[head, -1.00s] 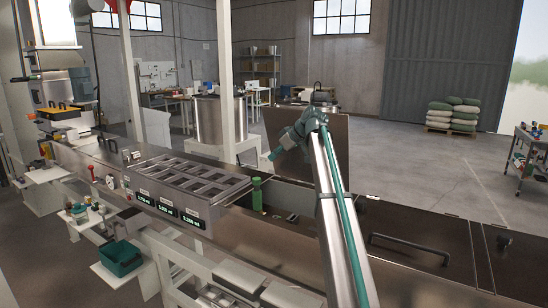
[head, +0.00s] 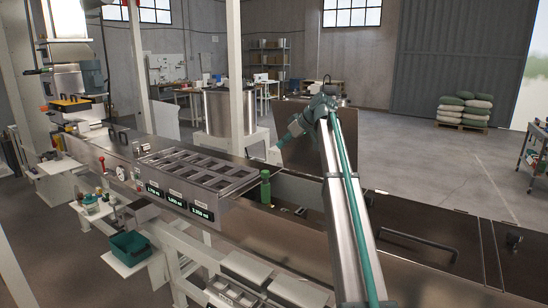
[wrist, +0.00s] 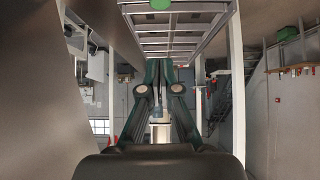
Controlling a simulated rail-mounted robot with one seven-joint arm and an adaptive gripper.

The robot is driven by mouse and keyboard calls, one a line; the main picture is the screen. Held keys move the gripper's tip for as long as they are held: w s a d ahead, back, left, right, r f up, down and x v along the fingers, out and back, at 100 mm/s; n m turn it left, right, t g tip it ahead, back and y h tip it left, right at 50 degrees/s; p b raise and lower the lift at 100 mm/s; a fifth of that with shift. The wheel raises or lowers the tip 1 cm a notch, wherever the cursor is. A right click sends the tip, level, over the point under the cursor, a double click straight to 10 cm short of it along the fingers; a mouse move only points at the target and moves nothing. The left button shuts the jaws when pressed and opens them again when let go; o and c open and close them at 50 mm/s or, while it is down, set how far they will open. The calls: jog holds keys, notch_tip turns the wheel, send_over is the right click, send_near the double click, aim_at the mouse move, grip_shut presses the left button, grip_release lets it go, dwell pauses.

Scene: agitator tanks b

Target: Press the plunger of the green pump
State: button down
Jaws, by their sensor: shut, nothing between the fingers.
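The green pump (head: 265,187) stands upright at the right end of the slotted metal tray unit, its top a short darker green cap or plunger. My gripper (wrist: 163,68) shows shut and empty in the middle of the wrist view. A round green shape, perhaps the pump's top, shows at the top edge of the wrist view (wrist: 160,4), apart from the fingertips. In the head view my arm's end (head: 278,146) is above and slightly right of the pump, not touching it; the fingers are too small to make out there.
The tray unit (head: 205,185) with several digital displays lies left of the pump. A dark recess and covers with a black handle (head: 418,240) lie to the right. A white post (head: 236,70) rises behind the bench.

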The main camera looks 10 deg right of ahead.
jog(key=p, duration=0.3)
send_over(268, 172)
notch_tip(268, 172, down, 7)
jog(key=shift+w+a+r, duration=0.1)
jog(key=shift+r, duration=0.05)
notch_tip(268, 172, down, 2)
jog(key=shift+f+p, duration=0.2)
jog(key=shift+p, duration=0.5)
jog(key=shift+f, duration=0.8)
notch_tip(268, 172, down, 3)
jog(key=shift+b, duration=1.05)
jog(key=shift+r, duration=0.1)
